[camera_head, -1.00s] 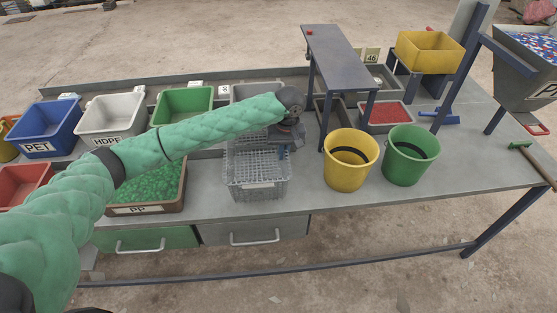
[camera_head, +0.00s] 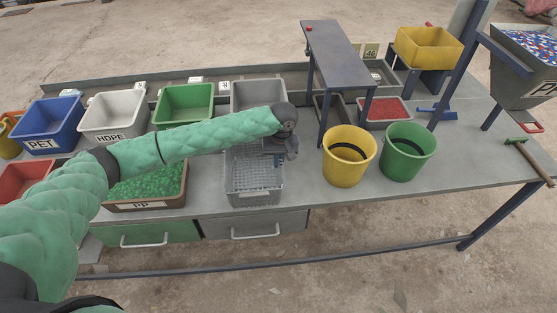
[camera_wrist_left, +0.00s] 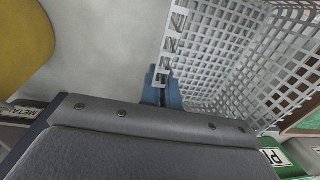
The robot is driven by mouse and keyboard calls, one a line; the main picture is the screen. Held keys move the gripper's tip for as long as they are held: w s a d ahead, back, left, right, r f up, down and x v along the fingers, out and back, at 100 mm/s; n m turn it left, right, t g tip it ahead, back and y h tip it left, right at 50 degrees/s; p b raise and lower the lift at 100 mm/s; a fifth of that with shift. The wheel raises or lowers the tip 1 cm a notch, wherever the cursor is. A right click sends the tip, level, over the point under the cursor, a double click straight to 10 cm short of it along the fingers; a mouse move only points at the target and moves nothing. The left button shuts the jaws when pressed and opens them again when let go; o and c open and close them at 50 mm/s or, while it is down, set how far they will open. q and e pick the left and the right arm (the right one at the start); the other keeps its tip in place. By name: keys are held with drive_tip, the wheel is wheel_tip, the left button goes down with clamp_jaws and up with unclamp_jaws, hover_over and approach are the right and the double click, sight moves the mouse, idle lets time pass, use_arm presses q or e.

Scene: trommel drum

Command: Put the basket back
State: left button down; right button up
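The basket (camera_head: 253,182) is a grey open-grid basket with a pale label on its front. It is at the front part of the bench, right of the PP tray (camera_head: 150,204). My left gripper (camera_head: 280,156) is at its right side, reaching across from the left. In the left wrist view the basket's white grid (camera_wrist_left: 235,60) fills the upper right. The blue fingers of my left gripper (camera_wrist_left: 163,90) are close together on the basket's rim there. I cannot tell whether the basket's bottom touches the bench. My right gripper is not in view.
A grey bin (camera_head: 257,92) stands behind the basket, and a green bin (camera_head: 185,101) is left of it. A yellow bucket (camera_head: 347,168) and a green bucket (camera_head: 408,160) stand to the right. A dark raised shelf (camera_head: 340,50) stands behind the buckets. Drawers (camera_head: 255,226) are below.

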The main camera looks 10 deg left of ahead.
use_arm(q)
drive_tip(key=c, duration=1.6)
unclamp_jaws()
drive_tip(key=shift+c, duration=0.2)
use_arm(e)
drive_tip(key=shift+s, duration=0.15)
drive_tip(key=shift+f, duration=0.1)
